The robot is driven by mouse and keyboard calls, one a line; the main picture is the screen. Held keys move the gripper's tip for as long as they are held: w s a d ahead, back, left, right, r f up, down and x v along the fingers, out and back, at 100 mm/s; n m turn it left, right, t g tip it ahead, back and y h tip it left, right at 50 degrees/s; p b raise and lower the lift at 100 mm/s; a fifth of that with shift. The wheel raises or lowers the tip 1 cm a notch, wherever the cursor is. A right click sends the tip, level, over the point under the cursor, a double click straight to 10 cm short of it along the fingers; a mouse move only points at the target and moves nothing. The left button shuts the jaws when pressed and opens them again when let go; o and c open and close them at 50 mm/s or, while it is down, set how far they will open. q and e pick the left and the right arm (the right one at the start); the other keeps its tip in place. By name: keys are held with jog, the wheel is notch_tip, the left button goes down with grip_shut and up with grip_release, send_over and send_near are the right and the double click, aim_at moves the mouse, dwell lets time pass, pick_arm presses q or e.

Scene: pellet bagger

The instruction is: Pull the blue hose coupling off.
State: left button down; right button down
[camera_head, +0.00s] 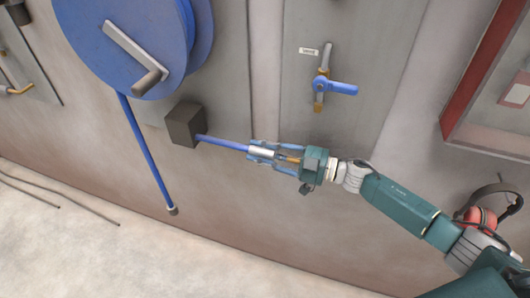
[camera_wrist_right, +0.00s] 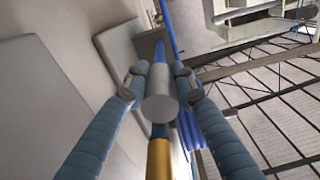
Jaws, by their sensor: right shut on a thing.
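The blue hose (camera_head: 222,143) runs from a dark box on the wall to a silver-grey coupling (camera_head: 262,152). My right gripper (camera_head: 256,151) is shut on this coupling, with one finger on each side. In the right wrist view, the coupling (camera_wrist_right: 160,108) lies between the fingertips (camera_wrist_right: 160,84), with blue hose (camera_wrist_right: 158,72) beyond it. A brass-coloured piece (camera_wrist_right: 160,158) sits on the near side of the coupling; it also shows between the fingers in the head view (camera_head: 292,160). I cannot tell whether coupling and brass piece still join. My left gripper is not in view.
A blue reel (camera_head: 100,25) with a grey handle is on the wall above the dark box (camera_head: 184,125). Another blue hose (camera_head: 148,160) hangs from it. A blue-handled valve (camera_head: 340,87) is above my gripper. Red ear defenders (camera_head: 481,219) hang at the right.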

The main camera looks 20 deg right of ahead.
jog(key=c, duration=1.8)
grip_release()
jog(key=shift+r, duration=0.1)
jog(key=o, duration=0.4)
jog(key=shift+a, duration=0.15)
jog(key=shift+w, duration=0.15)
jog(key=v, duration=1.2)
